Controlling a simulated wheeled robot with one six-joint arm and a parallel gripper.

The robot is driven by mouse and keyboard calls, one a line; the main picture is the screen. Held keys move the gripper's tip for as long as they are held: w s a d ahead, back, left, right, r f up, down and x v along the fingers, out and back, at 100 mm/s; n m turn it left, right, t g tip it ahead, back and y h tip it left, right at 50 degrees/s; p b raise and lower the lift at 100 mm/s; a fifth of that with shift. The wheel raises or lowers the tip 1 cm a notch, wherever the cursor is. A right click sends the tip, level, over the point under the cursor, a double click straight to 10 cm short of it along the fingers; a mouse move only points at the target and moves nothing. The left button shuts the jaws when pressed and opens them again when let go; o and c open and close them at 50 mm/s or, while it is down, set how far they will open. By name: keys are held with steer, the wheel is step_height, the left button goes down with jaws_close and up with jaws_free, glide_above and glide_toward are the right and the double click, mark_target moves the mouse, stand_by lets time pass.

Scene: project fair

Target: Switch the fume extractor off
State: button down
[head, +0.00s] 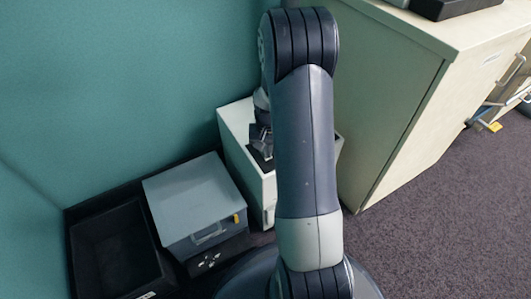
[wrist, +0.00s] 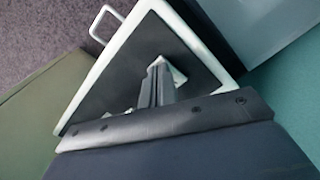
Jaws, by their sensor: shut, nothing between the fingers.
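No thing in view can be surely told as the fume extractor, and no switch is clear. A grey-blue box (head: 190,193) with a front handle and a small yellow tag stands left of my arm. My gripper (head: 262,150) is shut and empty, low over a white cabinet (head: 234,138) that my arm partly hides. In the wrist view my gripper (wrist: 158,72) points over the cabinet's dark top, inside a white rim (wrist: 206,38). A small pale piece (wrist: 181,70) shows beside the fingertips; I cannot tell whether they touch it.
A black open tray (head: 115,250) lies left of the grey-blue box. A teal partition (head: 130,80) closes off the back. A tall cream cabinet (head: 395,110) stands at right, with dark carpet (head: 450,220) free before it. A wire handle (wrist: 105,22) sticks out from the white cabinet.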

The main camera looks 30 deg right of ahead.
steer(key=shift+r+p, duration=2.8)
steer(key=shift+r, duration=0.7)
steer(key=shift+f, duration=0.1)
step_height(320, 180, down, 7)
steer(key=b, duration=0.5)
steer(key=shift+b, duration=0.4)
